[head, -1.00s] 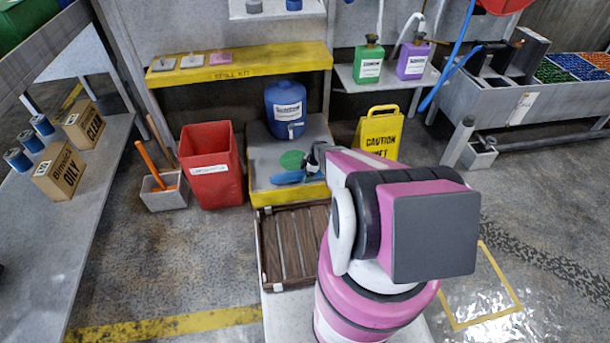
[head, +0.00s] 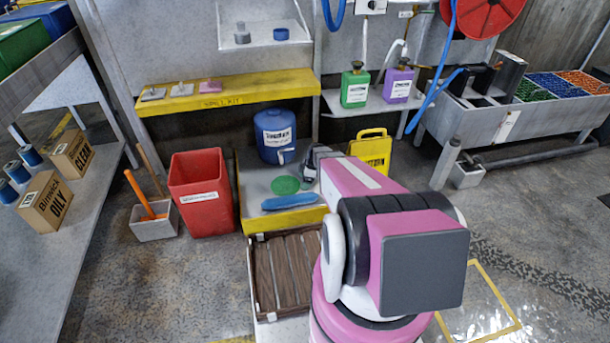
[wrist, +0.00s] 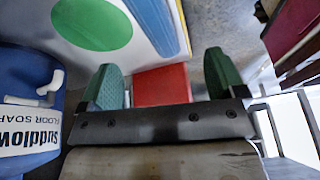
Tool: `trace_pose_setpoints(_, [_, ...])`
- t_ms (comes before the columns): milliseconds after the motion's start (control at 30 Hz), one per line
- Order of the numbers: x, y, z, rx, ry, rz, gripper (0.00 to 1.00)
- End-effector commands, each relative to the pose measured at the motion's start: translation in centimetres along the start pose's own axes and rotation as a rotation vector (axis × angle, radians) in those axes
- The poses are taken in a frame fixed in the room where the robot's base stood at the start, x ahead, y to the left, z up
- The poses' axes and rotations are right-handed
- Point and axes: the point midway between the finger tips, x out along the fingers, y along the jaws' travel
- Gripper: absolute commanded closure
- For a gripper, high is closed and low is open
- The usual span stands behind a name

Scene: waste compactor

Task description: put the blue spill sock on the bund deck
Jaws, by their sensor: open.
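The blue spill sock (head: 289,201) lies flat on the yellow-edged bund deck (head: 256,222), near its front edge. In the wrist view the sock (wrist: 153,22) lies beyond my fingertips, on the pale deck beside a green disc (wrist: 92,22). My gripper (wrist: 165,88) is open, with green fingers apart and nothing between them. In the head view my gripper (head: 312,162) is above the deck, up and to the right of the sock and apart from it; my arm partly hides it.
A blue floor-soap drum (head: 275,135) stands at the back of the deck. A red bin (head: 201,190) is left of it, a yellow caution sign (head: 370,153) right. A slatted wooden pallet (head: 287,270) lies in front. A yellow shelf (head: 228,92) is behind.

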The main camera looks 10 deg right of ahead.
Motion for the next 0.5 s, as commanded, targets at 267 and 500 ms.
trace_pose_setpoints(267, [-8.9,-7.3,-4.4,0.444,-0.111,0.026,0.11])
trace_pose_setpoints(500, [-16.1,-14.1,-7.3,0.894,-0.204,0.117,0.11])
